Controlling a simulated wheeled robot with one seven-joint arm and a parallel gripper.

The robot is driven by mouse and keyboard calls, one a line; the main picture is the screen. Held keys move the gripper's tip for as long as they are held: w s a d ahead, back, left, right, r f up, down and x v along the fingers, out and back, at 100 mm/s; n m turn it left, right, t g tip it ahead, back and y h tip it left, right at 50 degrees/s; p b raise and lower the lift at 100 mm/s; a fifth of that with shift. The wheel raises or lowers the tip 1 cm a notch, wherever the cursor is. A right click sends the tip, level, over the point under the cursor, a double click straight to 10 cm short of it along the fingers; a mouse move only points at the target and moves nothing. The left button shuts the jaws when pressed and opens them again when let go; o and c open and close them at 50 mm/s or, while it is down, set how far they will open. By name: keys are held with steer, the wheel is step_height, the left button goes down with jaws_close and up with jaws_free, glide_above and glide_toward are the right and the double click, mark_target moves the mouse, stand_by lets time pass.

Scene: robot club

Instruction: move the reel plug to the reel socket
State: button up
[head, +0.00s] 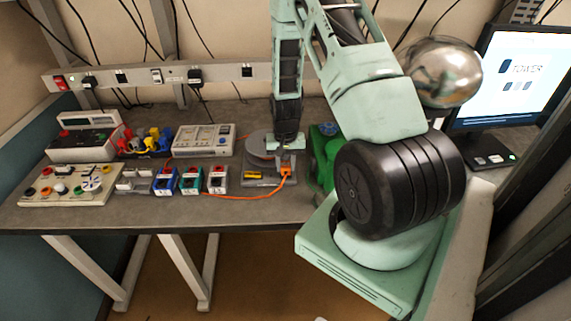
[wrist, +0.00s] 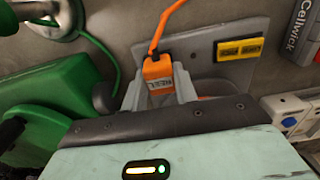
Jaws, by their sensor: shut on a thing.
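The orange reel plug (wrist: 157,70), with a label reading REEL, sits between the grey fingers of my gripper (wrist: 160,88) in the wrist view. My gripper is shut on it, and its orange cable runs up out of the wrist picture. In the head view my gripper (head: 287,154) is low over the grey reel stand, with the orange plug (head: 287,169) at its fingers. The grey stand (wrist: 205,48) with a yellow label lies right beside the plug. A wall rail (head: 220,74) carries several sockets and plugs; I cannot tell which is the reel socket.
Several coloured battery-like blocks (head: 190,180) stand left of the stand. A grey meter box (head: 204,140) is behind them. A green object (head: 322,150) stands close to the right of my gripper. A monitor (head: 515,75) is at the far right.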

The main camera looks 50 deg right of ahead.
steer(key=o, duration=1)
steer(key=shift+f, duration=0.1)
step_height(320, 180, up, 18)
steer(key=b, duration=0.4)
steer(key=shift+f, duration=0.25)
